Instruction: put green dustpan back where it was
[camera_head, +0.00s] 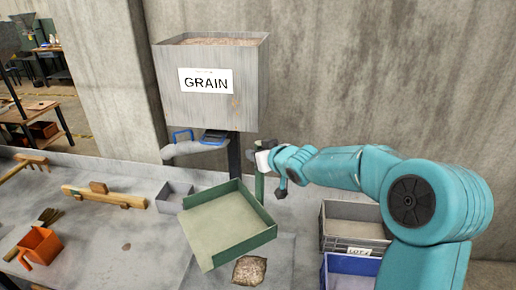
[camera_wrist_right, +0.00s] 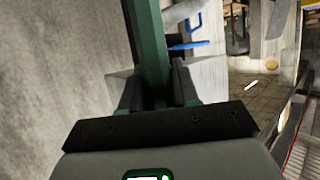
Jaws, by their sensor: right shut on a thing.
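The green dustpan (camera_head: 259,240) hangs in front of the grain hopper, its tray above the bench and its open edge toward the lower left. Its tray looks empty. Its green handle (camera_wrist_right: 148,50) rises at the back right and runs up between the fingers in the right wrist view. My right gripper (camera_head: 263,158) is shut on this handle, beside the hopper's dark post. The wrist view also shows the gripper's fingers (camera_wrist_right: 156,88) on both sides of the handle. My left gripper is not in view.
The grain hopper (camera_head: 245,108) has a grey spout (camera_head: 190,150) with blue handles. A brown patch (camera_head: 250,270) lies below the dustpan. A grey crate (camera_head: 355,228) and blue crate (camera_head: 350,265) stand right.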

